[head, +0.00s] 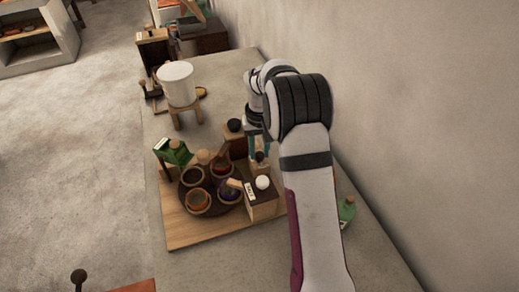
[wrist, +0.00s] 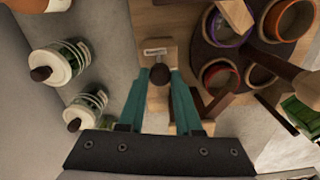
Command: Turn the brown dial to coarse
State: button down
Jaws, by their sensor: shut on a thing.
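In the head view my gripper (head: 259,146) reaches down to the far right of the wooden board, and my arm hides part of the area. The label's writing is too small to read, so the dial's setting cannot be told.
A round dark tray with several bowls (head: 198,199) stands on the wooden board (head: 190,235). A dark box with a white knob (head: 263,182) stands close by. Stoppered bottles (wrist: 58,62) line the wall side. A white bucket (head: 176,84) on a stand is further back.

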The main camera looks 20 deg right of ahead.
aim_at(260, 154)
jog(key=shift+w+d, duration=0.1)
dwell(0.3)
jog(key=c, duration=0.6)
grip_release()
notch_tip(260, 154, up, 16)
jog(key=shift+f, duration=0.1)
